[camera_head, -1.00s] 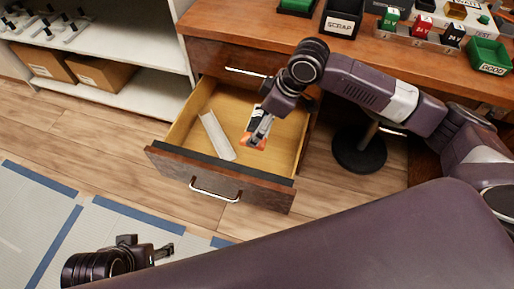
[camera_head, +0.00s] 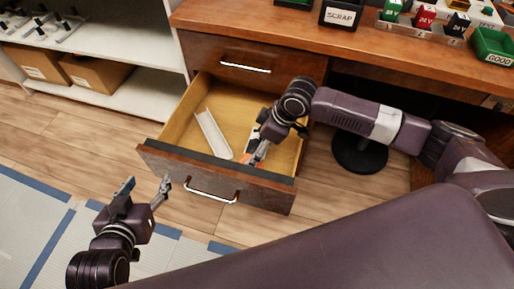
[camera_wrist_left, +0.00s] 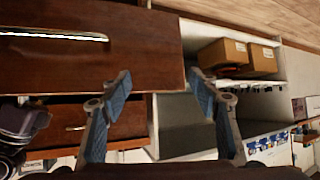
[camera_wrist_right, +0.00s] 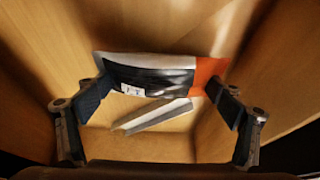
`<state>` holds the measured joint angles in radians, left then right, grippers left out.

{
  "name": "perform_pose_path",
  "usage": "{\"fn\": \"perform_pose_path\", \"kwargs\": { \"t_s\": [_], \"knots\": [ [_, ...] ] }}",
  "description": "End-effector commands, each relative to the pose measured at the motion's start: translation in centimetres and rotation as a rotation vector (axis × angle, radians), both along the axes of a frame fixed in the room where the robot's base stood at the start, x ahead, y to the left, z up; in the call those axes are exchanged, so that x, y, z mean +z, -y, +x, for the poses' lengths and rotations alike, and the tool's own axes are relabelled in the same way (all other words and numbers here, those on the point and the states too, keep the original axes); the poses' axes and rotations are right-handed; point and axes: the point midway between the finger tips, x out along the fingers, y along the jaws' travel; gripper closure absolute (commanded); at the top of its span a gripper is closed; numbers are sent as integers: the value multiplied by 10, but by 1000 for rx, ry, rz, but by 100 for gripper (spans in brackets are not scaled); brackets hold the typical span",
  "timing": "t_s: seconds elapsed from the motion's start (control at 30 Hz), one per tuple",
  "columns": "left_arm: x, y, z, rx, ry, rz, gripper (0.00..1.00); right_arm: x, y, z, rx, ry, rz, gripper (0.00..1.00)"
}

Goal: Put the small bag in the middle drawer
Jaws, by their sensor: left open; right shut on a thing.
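The small bag, white and black with an orange end (camera_wrist_right: 150,78), is between the fingers of my right gripper (camera_head: 257,158). My right gripper is shut on it, and in the head view it is down inside the open drawer (camera_head: 265,195). The arm partly hides the bag there. I cannot tell whether the bag touches the drawer floor. The open drawer has a brown front and sits below a shut drawer (camera_head: 225,54). My left gripper (camera_head: 147,184) is open and empty, in front of the drawer front's left part. The drawer front also shows in the left wrist view (camera_wrist_left: 90,65).
A white angled strip (camera_head: 212,135) lies in the drawer's left part, leaving bare floor around it. The desktop above holds a SCRAP bin (camera_head: 340,16), a green GOOD bin (camera_head: 494,46) and coloured blocks. A white shelf (camera_head: 125,95) with cardboard boxes stands left. A round black base (camera_head: 360,152) is right.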

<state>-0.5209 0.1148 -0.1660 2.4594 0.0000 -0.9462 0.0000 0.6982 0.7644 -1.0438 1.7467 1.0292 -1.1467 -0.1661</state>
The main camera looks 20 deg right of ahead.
Motion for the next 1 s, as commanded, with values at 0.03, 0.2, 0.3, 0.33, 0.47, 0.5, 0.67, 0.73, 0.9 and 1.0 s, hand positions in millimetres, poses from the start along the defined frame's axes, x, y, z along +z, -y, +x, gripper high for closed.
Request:
{"fn": "perform_pose_path", "kwargs": {
  "t_s": [0.03, 0.2, 0.3, 0.33, 0.47, 0.5, 0.67, 0.73, 0.9, 1.0],
  "knots": [
    [5, 3, 6, -3, 36, -9, 44, -7, 0, 0, -1, -2, 0, 39],
    [21, 7, 17, -8, 115, -27, 44, -15, 0, 0, -1, -1, -1, 39],
    [23, 8, 18, -9, 124, -29, 44, -15, 0, 0, 0, 0, 0, 39],
    [23, 8, 18, -9, 124, -29, 44, -15, 0, 0, 0, 0, 0, 39],
    [23, 8, 17, -9, 122, -28, 44, -15, 0, 0, 0, 0, 0, 39],
    [23, 8, 17, -9, 121, -28, 44, -15, 0, 0, 0, -1, -1, 39],
    [20, 7, 15, -8, 106, -25, 44, -18, 0, 0, -1, -1, -1, 9],
    [20, 7, 15, -8, 106, -25, 44, -18, 0, 0, -1, -1, -1, 2],
    [19, 7, 15, -8, 106, -26, 44, -17, 0, 0, -1, -1, -1, 0],
    [19, 7, 15, -8, 106, -26, 44, -17, 0, 0, 0, -1, -1, 0]
  ]
}}
